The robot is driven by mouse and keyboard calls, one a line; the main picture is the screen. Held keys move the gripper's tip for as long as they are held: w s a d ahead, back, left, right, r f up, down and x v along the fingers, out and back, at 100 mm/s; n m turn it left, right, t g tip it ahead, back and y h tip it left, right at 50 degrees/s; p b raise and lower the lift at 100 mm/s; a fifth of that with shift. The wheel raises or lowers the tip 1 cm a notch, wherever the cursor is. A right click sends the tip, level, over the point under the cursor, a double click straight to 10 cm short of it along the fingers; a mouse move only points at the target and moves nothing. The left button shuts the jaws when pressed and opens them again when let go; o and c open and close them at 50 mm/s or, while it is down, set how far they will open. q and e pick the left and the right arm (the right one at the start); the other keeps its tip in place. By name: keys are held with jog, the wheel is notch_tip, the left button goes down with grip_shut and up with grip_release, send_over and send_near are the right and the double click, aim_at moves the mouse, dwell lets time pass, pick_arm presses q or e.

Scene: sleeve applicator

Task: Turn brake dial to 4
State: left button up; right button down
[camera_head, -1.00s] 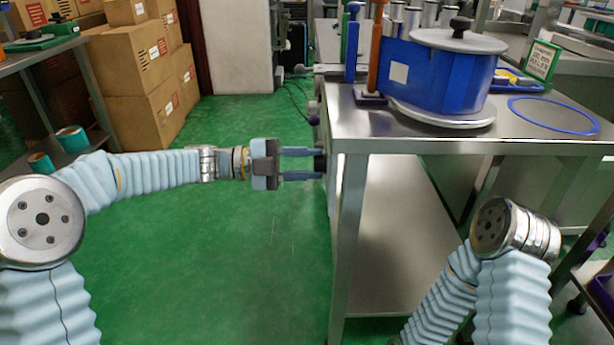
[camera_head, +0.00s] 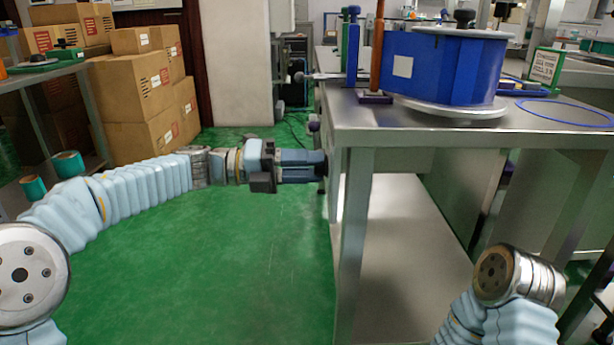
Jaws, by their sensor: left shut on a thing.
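My left gripper (camera_head: 318,165) reaches in from the left to the left side of the steel table (camera_head: 440,142). Its fingers are close together, shut on a small dark knob (camera_head: 324,164) at the table's side, which I take to be the brake dial. The fingers hide most of the dial, and no numbers on it can be read. My right arm shows only at the lower right; its gripper is out of view.
A blue drum (camera_head: 445,68) stands on the table beside an orange post (camera_head: 377,45) and a blue post (camera_head: 353,45). A blue ring (camera_head: 570,112) lies at the right. Cardboard boxes (camera_head: 140,85) are stacked at the back left. The green floor (camera_head: 230,260) is clear.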

pick_arm(q)
jog(key=shift+f+m, duration=0.1)
jog(key=shift+m, duration=0.2)
dwell(0.4)
jog(key=o, duration=1)
jog(key=shift+o, duration=0.2)
jog(key=shift+a, duration=0.1)
jog(key=a+p, duration=0.1)
jog(key=a, duration=1.2)
jog(key=shift+a, duration=0.35)
